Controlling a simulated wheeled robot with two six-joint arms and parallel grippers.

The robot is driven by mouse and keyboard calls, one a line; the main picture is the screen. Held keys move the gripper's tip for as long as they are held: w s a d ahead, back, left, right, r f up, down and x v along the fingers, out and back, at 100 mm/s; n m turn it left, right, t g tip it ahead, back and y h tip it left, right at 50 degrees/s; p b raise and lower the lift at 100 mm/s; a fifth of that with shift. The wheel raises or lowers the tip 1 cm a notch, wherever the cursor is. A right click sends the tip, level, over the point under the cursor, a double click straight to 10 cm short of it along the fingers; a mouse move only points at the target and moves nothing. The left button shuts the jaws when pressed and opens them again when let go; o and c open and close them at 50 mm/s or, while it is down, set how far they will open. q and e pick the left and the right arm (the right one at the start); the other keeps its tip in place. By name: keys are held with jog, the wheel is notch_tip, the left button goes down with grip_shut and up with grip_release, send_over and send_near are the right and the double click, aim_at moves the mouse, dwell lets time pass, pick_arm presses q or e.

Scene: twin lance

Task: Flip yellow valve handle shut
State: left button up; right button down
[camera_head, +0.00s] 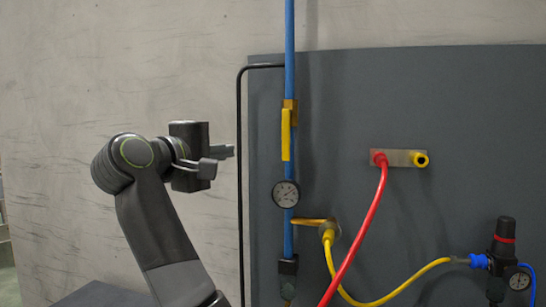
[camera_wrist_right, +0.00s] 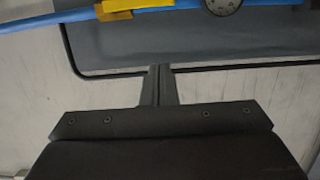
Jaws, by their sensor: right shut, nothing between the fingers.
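The yellow valve handle (camera_head: 285,134) hangs upright along the blue vertical pipe (camera_head: 289,40), just below a brass valve body (camera_head: 291,104). In the right wrist view the handle (camera_wrist_right: 138,5) is partly cut off at the top edge, beside the blue pipe (camera_wrist_right: 50,20). My right gripper (camera_head: 221,158) is to the left of the handle, a little below its middle, and apart from it. Its fingers are together and empty; in the wrist view they (camera_wrist_right: 157,84) point toward the pipe. My left gripper is not in view.
A thin black pipe (camera_head: 239,170) runs upright between my gripper and the blue pipe. A round gauge (camera_head: 285,194) sits below the handle. Red (camera_head: 367,220) and yellow (camera_head: 400,290) hoses and a regulator (camera_head: 503,250) are at the right, before the grey panel (camera_head: 460,110).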

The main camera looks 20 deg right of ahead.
aim_at(287, 135)
jog(key=w+d+p, duration=0.4)
jog(key=d+p, duration=0.1)
jog(key=d, duration=0.5)
jog(key=shift+d, duration=0.25)
